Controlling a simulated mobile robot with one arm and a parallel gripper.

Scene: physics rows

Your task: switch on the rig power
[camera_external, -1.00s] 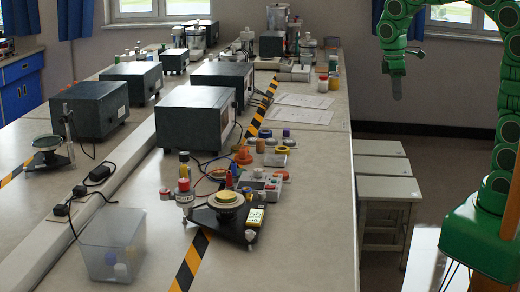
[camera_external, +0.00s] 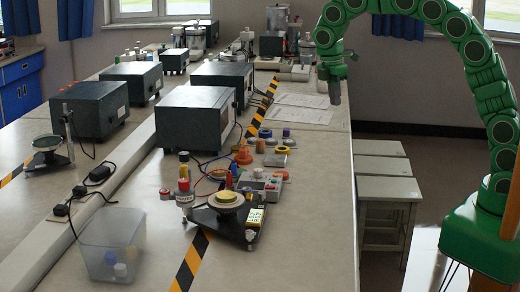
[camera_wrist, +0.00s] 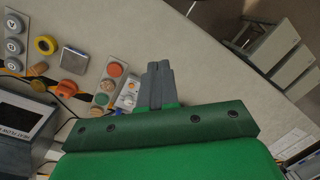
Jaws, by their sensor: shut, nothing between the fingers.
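My gripper (camera_external: 335,97) is shut and empty, held in the air over the right part of the bench, well above it. In the wrist view its dark fingers (camera_wrist: 158,70) are together. A grey control box (camera_external: 262,185) with small coloured buttons sits on the bench beside the black-based rig (camera_external: 235,222) with its yellow-topped round plate. In the wrist view a grey panel (camera_wrist: 96,112) carries orange and green round buttons, with a small white unit (camera_wrist: 127,97) beside it, just left of the fingers. I cannot tell which control is the rig power or its state.
Dark instrument boxes (camera_external: 195,118) stand along the bench. An orange cone-shaped piece (camera_external: 243,155) and several small parts lie behind the control box. A clear bin (camera_external: 110,245) is at front left. White stools (camera_external: 388,200) stand right of the bench. Papers (camera_external: 303,108) lie flat behind.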

